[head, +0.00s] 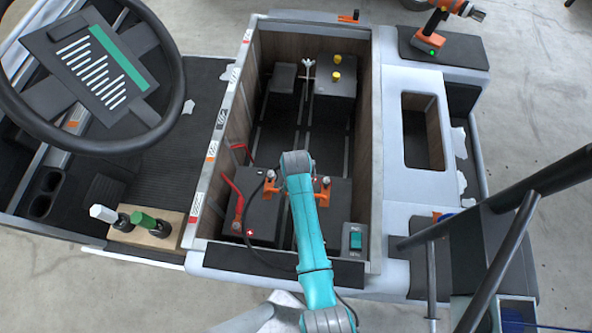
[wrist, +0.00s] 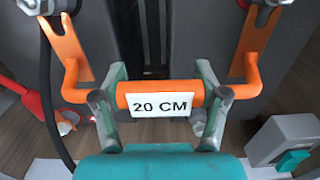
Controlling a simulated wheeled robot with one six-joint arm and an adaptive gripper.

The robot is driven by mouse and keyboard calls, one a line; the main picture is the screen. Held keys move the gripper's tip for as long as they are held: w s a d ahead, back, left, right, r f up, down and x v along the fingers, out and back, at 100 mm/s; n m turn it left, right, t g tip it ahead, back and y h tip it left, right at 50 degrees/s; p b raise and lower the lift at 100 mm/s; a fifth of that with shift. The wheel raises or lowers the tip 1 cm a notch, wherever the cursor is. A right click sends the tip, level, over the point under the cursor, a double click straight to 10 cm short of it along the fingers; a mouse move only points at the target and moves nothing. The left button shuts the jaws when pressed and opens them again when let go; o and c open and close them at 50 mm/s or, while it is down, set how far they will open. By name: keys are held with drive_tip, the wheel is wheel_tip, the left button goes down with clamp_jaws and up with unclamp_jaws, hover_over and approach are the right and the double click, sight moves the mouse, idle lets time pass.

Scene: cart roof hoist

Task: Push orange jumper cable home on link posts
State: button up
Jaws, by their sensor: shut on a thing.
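The orange jumper cable (wrist: 160,86) carries a white "20 CM" label. My gripper (wrist: 162,98) is shut on its middle, with one finger on each side of the label. Its left lug (wrist: 65,38) and right lug (wrist: 256,32) reach up to the left link post (wrist: 42,5) and right link post (wrist: 270,3) at the top edge of the wrist view. The posts are partly cut off, so I cannot tell how fully the forks sit around them. In the head view both orange ends (head: 322,197) show beside the posts, and my arm hides the middle.
Dark batteries (head: 262,212) lie under the cable in the cart's open bay. A red-ended black cable (head: 238,200) runs close on the left. A box with a green switch (head: 355,239) stands at the right. The bay walls (head: 375,150) enclose the space.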

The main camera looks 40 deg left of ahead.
drive_tip(key=shift+w+a, duration=0.35)
drive_tip(key=shift+w, duration=0.2)
idle(0.6)
drive_tip(key=o, duration=1.5)
wheel_tip(320, 180, up, 12)
